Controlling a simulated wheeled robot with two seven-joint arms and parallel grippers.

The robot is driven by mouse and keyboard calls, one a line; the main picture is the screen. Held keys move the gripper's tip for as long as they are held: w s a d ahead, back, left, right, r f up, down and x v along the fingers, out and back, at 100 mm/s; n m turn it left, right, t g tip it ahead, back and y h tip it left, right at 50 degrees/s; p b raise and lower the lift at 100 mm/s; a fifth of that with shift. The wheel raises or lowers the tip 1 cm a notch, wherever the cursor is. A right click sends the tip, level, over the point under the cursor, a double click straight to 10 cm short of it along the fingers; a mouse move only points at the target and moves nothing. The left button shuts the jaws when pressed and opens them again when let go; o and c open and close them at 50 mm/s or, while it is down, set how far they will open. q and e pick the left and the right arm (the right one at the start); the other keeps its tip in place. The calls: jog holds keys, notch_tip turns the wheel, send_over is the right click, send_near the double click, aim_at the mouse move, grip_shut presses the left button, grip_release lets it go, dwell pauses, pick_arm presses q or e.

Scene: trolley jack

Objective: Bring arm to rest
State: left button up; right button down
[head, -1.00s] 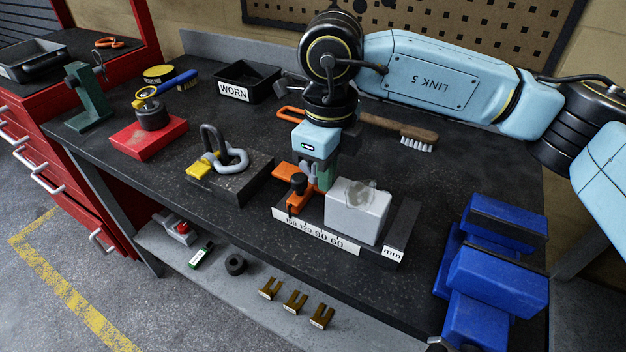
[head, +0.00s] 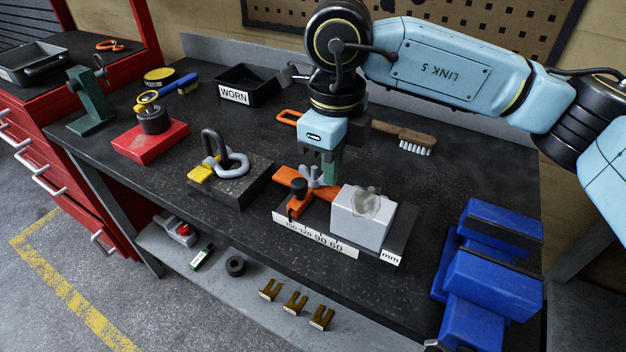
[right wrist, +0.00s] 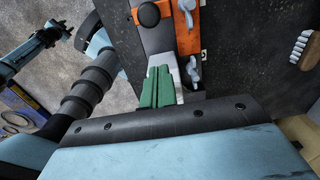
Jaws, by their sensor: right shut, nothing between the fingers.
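My right gripper (head: 331,170) is shut with nothing between its green fingers. It hangs fingers-down over the bench, just behind the orange sliding stop (head: 318,187) and the light grey block (head: 361,217) of the measuring fixture. In the right wrist view its fingers (right wrist: 157,88) lie together, and the orange stop (right wrist: 187,30) with its grey wing screw is just beyond them. The fingertips look clear of the fixture. My left gripper is not in the head view.
The fixture's scale (head: 315,236) faces the front. Left of it stand a dark block with a shackle (head: 230,185) and a red block (head: 150,140). A WORN bin (head: 247,84) and a brush (head: 405,138) lie behind. A blue vise (head: 490,270) stands at right.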

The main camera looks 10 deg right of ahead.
jog(key=shift+w+a+r+p, duration=0.15)
jog(key=shift+r+p, duration=0.2)
jog(key=shift+r, duration=0.45)
jog(key=shift+w+a+r+p, duration=0.15)
jog(key=shift+r+p, duration=0.2)
jog(key=shift+r, duration=0.4)
jog(key=shift+s+r, duration=0.1)
